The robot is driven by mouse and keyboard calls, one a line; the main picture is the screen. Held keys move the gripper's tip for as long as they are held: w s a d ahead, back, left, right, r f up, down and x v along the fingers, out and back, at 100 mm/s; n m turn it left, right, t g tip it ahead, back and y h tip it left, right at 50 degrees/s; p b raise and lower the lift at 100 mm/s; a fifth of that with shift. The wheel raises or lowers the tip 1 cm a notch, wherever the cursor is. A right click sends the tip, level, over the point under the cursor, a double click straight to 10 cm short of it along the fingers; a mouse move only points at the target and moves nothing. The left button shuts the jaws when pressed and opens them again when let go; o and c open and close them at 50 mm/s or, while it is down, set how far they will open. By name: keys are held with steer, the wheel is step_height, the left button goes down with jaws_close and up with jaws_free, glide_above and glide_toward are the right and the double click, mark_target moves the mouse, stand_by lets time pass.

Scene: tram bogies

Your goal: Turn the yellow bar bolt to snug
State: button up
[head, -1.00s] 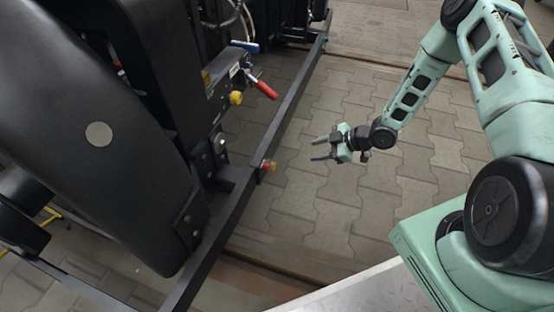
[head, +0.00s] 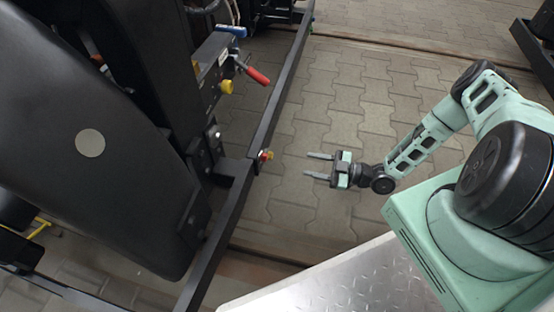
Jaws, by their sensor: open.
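A small bolt with red and yellow on it (head: 265,155) sticks out from the right side of the long black bar. A larger yellow knob (head: 226,87) sits further back on the black bogie frame, so I cannot tell from colour alone which is the bar bolt. My gripper (head: 309,165) is open and empty. Its two grey fingers point left, toward the small bolt, with a clear gap between them and it. The fingers appear slightly lower in the picture than that bolt. No contact shows.
The long black bar (head: 240,188) runs along the bogie's near side. A red-handled lever (head: 257,76) and a blue handle (head: 232,31) are behind the yellow knob. A big black rounded cover (head: 90,180) fills the left. Paved floor (head: 320,220) around my gripper is clear.

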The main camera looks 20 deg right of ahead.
steer(key=b+x, duration=0.4)
steer(key=x, duration=0.7)
steer(key=shift+w+a, duration=0.2)
steer(key=shift+a, duration=0.1)
jaws_close()
